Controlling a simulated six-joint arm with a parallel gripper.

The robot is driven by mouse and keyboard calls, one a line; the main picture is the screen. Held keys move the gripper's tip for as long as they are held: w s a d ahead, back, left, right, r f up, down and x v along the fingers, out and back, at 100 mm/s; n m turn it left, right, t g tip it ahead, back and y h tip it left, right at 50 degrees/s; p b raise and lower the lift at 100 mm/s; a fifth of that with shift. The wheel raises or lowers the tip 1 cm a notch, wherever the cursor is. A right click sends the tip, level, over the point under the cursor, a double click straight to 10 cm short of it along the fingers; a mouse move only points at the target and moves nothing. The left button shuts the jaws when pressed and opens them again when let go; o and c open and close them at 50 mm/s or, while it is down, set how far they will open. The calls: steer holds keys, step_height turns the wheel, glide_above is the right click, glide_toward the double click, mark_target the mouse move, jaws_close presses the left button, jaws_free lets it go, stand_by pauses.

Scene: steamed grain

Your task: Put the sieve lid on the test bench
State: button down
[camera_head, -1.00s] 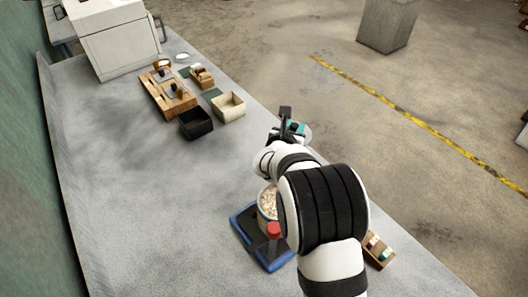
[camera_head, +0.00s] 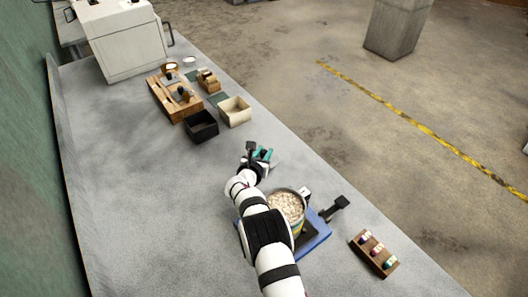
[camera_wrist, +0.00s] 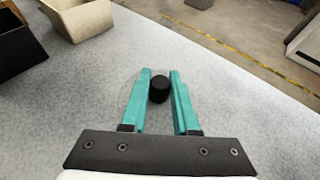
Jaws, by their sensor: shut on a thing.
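My gripper (camera_head: 264,154) is over the grey test bench (camera_head: 150,190), beyond the pot. In the wrist view its teal fingers (camera_wrist: 160,82) are shut on the black knob of the sieve lid (camera_wrist: 158,91). The lid's clear disc shows only faintly around the fingers, and I cannot tell whether it touches the bench. The pot (camera_head: 301,211) is full of pale grain, uncovered, and stands on a blue-edged base (camera_head: 318,240). My arm hides part of the base.
A black box (camera_head: 202,126) and a cream box (camera_head: 235,111) stand beyond my gripper, near a wooden rack (camera_head: 168,101). A black handle (camera_head: 336,208) sticks out right of the pot. A small wooden block with bottles (camera_head: 374,254) is at front right. The bench's left side is clear.

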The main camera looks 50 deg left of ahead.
steer(key=shift+f, duration=0.1)
steer(key=c, duration=0.7)
jaws_free()
steer(key=shift+s+d+r, duration=0.15)
steer(key=shift+s+r, duration=0.05)
steer(key=shift+r, duration=0.05)
steer(key=v, duration=1.1)
steer(key=shift+s+d, duration=0.15)
steer(key=shift+s, duration=0.05)
